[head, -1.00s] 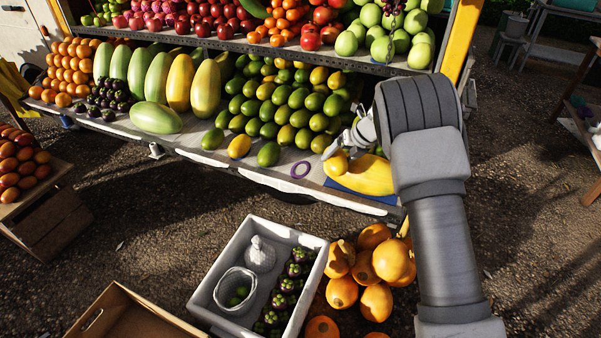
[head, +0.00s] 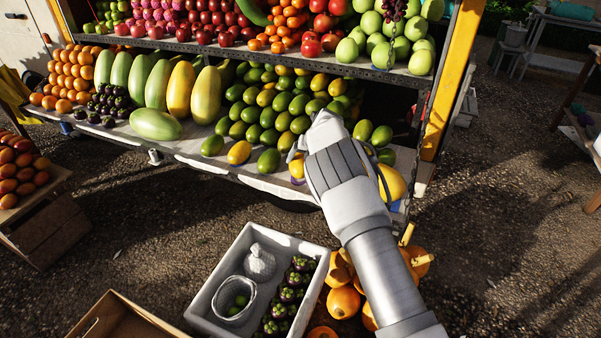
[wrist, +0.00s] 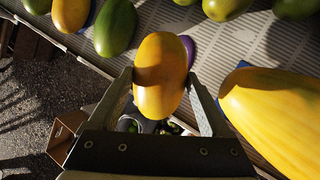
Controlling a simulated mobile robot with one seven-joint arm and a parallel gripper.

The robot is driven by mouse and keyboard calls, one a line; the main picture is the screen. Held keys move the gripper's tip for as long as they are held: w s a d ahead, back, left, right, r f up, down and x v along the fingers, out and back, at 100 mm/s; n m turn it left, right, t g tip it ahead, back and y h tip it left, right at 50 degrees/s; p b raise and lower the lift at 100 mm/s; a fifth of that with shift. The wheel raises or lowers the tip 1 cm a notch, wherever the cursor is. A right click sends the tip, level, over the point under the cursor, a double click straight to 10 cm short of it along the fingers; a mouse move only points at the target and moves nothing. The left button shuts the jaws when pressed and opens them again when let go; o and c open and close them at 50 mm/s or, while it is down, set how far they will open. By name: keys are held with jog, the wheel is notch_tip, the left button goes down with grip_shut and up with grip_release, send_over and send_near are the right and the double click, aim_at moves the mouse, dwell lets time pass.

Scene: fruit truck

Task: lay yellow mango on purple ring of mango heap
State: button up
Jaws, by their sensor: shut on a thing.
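My gripper (wrist: 160,78) is shut on a yellow mango (wrist: 159,60), one finger on each side of it. The mango also shows in the head view (head: 297,169), partly hidden by my wrist, at the front of the lower shelf. The purple ring (wrist: 189,47) shows as an arc beside and beneath the mango in the wrist view; the mango covers the rest. I cannot tell whether the mango touches the shelf. The mango heap (head: 276,108), mostly green, rises behind. A second yellow mango (head: 239,152) lies in its front row between green ones.
A large yellow fruit (wrist: 275,112) lies just right of my gripper, partly hidden by my arm in the head view (head: 393,184). The upper shelf edge (head: 300,62) overhangs the heap. A grey crate (head: 214,292) and orange fruits (head: 343,302) stand below.

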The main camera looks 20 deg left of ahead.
jog(key=shift+a+f, duration=0.25)
jog(key=shift+a, duration=0.05)
jog(key=shift+f+b, duration=0.45)
jog(key=shift+f, duration=1.4)
jog(key=shift+f, duration=0.35)
jog(key=o, duration=1)
jog(key=shift+r, duration=0.1)
